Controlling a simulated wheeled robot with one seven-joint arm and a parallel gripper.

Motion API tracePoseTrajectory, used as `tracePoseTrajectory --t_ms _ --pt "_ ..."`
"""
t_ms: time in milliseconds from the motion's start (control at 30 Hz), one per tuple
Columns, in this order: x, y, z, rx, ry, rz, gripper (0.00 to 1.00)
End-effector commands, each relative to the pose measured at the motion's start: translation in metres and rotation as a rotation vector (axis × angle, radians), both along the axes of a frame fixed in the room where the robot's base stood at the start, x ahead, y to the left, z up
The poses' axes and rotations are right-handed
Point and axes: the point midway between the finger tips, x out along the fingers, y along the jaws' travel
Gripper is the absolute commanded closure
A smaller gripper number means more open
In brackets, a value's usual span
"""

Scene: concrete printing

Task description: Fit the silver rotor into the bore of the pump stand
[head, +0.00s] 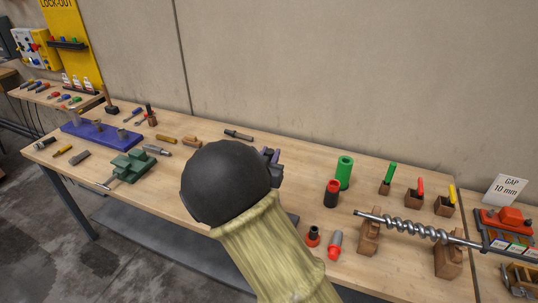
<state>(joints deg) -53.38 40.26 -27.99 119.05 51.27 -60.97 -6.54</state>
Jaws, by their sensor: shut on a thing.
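A long silver helical rotor (415,229) lies across two wooden cradle blocks (368,238) at the right of the bench in the head view. My gripper (273,163) shows only in part, beyond my black arm joint near the middle of the bench. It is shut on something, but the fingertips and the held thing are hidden. No visible bore can be surely told as the pump stand's. A blue base with upright posts (100,134) stands at the left, and a green cylinder (344,172) stands upright right of my gripper.
A red-and-black cylinder (332,193) and two small red-and-dark or grey pieces (335,243) stand near the front. Several wooden blocks with coloured handles (414,198) are behind the rotor. A green vice (128,168) and loose tools are left. A GAP sign (505,189) stands right.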

Motion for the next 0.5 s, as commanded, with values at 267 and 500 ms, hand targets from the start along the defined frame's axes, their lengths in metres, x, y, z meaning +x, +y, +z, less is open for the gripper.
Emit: tracePoseTrajectory --t_ms 267,500 --pt "0.0 0.001 -0.02 0.0 -0.003 0.002 1.0" --pt "0.0 0.001 -0.022 0.0 -0.003 0.002 1.0"
